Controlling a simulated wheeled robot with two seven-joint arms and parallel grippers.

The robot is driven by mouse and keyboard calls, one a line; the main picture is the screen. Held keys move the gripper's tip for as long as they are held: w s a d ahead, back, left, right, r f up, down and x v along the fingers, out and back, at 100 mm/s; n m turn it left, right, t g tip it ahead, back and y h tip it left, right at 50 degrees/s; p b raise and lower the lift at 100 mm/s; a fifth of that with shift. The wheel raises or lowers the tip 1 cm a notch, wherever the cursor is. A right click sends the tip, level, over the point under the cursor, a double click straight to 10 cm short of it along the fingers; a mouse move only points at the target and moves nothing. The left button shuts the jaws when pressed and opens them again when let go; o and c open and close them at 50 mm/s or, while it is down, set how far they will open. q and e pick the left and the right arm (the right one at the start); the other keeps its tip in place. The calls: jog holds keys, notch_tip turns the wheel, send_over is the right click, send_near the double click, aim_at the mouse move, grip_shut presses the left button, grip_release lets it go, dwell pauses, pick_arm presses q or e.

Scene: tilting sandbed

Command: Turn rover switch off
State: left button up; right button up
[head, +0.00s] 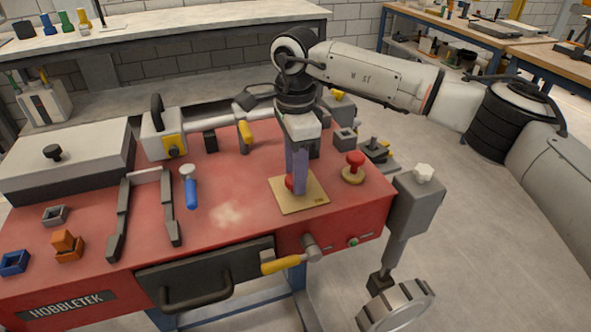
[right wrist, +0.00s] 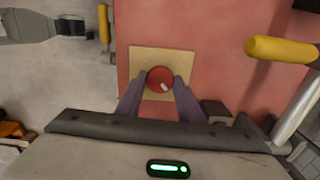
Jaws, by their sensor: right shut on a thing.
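A red round knob (right wrist: 160,79) with a white mark on its face sits on a square tan plate (right wrist: 146,58). I take it to be the rover switch. In the head view the plate (head: 312,198) lies near the front right of the red bench top, and part of the knob (head: 290,183) shows behind the fingers. My right gripper (head: 297,186) points straight down and is shut on the knob. In the right wrist view its two purple-grey fingers (right wrist: 160,92) are on either side of the knob. The white mark points to the lower right there. My left gripper is not in view.
A red mushroom button (head: 355,162) stands right of the plate. A yellow-handled lever (head: 283,263) and a dark drawer handle (head: 197,292) stick out at the front. A blue-handled lever (head: 190,190) and a dark two-pronged frame (head: 122,215) are left. Bare bench top lies between.

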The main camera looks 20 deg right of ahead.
jog(key=shift+r+n, duration=0.15)
jog(key=shift+n, duration=0.25)
jog(key=o, duration=1.1)
jog(key=shift+c, duration=0.2)
notch_tip(320, 180, up, 10)
